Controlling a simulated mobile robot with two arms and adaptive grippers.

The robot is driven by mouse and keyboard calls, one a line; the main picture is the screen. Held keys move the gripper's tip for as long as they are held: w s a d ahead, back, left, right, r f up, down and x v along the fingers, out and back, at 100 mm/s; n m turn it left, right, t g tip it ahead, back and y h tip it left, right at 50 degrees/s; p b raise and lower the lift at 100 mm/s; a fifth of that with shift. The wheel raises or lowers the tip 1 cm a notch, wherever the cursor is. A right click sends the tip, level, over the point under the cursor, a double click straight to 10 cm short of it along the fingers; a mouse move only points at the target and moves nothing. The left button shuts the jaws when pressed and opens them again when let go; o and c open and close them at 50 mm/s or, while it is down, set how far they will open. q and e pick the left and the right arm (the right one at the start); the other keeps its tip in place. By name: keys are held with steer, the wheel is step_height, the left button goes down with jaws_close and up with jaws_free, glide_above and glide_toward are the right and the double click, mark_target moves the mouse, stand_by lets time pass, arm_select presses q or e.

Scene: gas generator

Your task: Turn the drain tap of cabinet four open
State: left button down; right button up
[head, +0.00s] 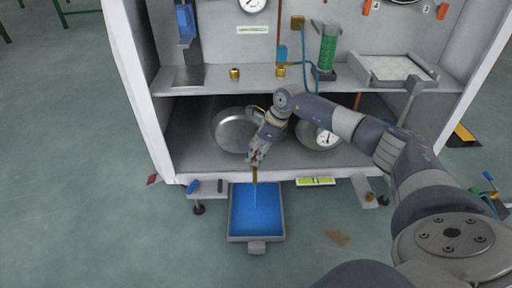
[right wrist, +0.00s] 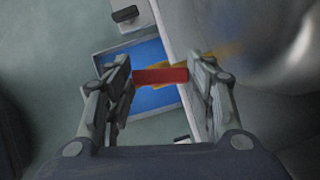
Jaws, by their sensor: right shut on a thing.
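My right gripper (head: 256,156) is at the cabinet's lower front edge, over the blue tray. In the right wrist view its fingers (right wrist: 160,78) are shut on the red tap handle (right wrist: 160,75), which lies crosswise between them. Brass-yellow tap parts (right wrist: 205,58) show behind the fingers. In the head view a brass spout (head: 254,175) points down below the gripper, and a thin pale blue line runs from it towards the tray; it looks like liquid. The rest of the tap is hidden. My left gripper is not in view.
The blue drain tray (head: 233,229) lies on the floor before the white cabinet (head: 133,88). Silver round tanks (head: 232,130) stand inside at the bottom. A shelf (head: 200,83) with fittings is above.

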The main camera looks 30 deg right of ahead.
steer(key=shift+n+g+y, duration=0.3)
steer(key=shift+n+g, duration=0.2)
steer(key=shift+n, duration=1)
steer(key=o, duration=1.1)
steer(key=shift+f, duration=0.1)
steer(key=shift+c, duration=0.2)
steer(key=shift+d, duration=0.1)
steer(key=s+d+r, duration=0.2)
steer(key=s+d, duration=0.4)
steer(key=d, duration=0.5)
steer(key=shift+s+r, duration=0.3)
steer(key=shift+r, duration=0.1)
steer(key=shift+d, duration=0.1)
